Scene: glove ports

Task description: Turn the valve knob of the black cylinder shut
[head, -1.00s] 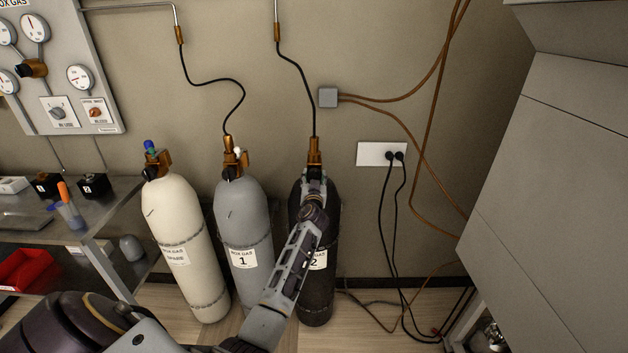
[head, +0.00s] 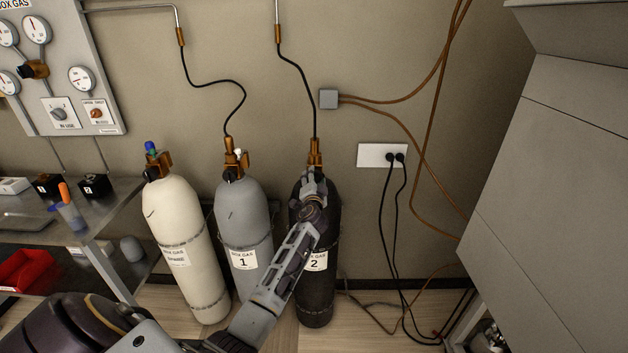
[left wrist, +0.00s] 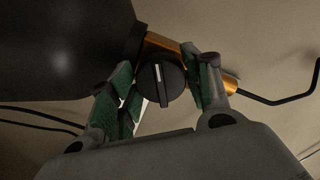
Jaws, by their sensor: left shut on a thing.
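The black cylinder (head: 329,222), labelled 2, stands upright at the right end of the row of three, with a brass valve (head: 315,152) on top. My left gripper (head: 314,180) is at this valve in the head view, and its arm covers part of the cylinder's front. In the left wrist view the round black valve knob (left wrist: 162,83), with a pale line running nearly upright, sits between the green-padded fingers of my left gripper (left wrist: 163,88). The fingers are shut on it. The knob is hidden in the head view. My right gripper is not in view.
The grey cylinder (head: 243,215), labelled 1, and the cream spare cylinder (head: 185,225) stand to the left. A hose (head: 303,85) rises from the black cylinder's valve. A wall socket (head: 375,154) with hanging cables is on the right. A metal bench (head: 110,205) is at the left.

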